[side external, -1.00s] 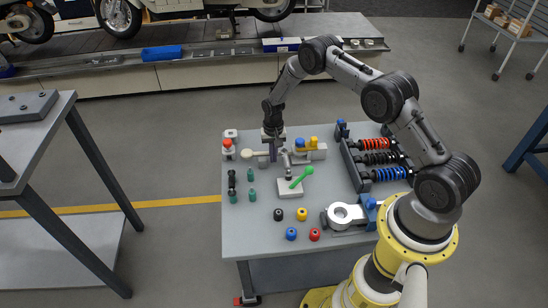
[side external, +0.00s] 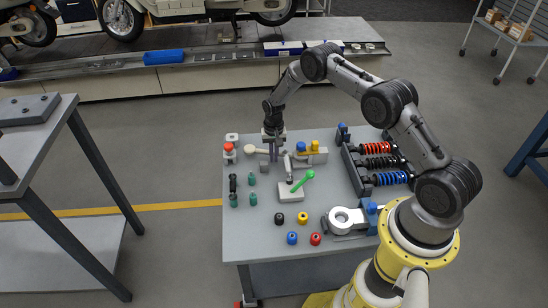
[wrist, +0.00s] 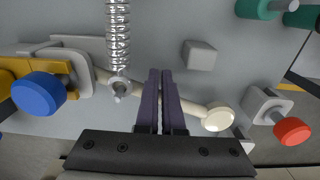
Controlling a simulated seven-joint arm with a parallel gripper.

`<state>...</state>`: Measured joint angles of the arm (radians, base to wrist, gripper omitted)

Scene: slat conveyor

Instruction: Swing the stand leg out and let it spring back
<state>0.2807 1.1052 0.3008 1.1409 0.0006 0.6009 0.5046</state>
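The stand leg is a cream bar with a round foot (side external: 250,149) near the table's back left. In the wrist view the foot (wrist: 218,119) lies right of my fingers, and the bar passes behind them. A silver coil spring (wrist: 118,40) hangs left of my fingers; its hooked end is near the bar's left part. The grey bracket with a yellow part and blue knob (wrist: 38,93) is at the bar's other end. My gripper (wrist: 160,72) points down at the leg with its purple fingers close together, nothing seen between them. Whether they touch the bar is hidden.
A small grey block (wrist: 200,55) is near the leg. A red-capped fixture (side external: 229,148) stands left of the foot. A green-handled item on a pale block (side external: 291,193) is in front. A rack of coil shocks (side external: 385,162) is at right.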

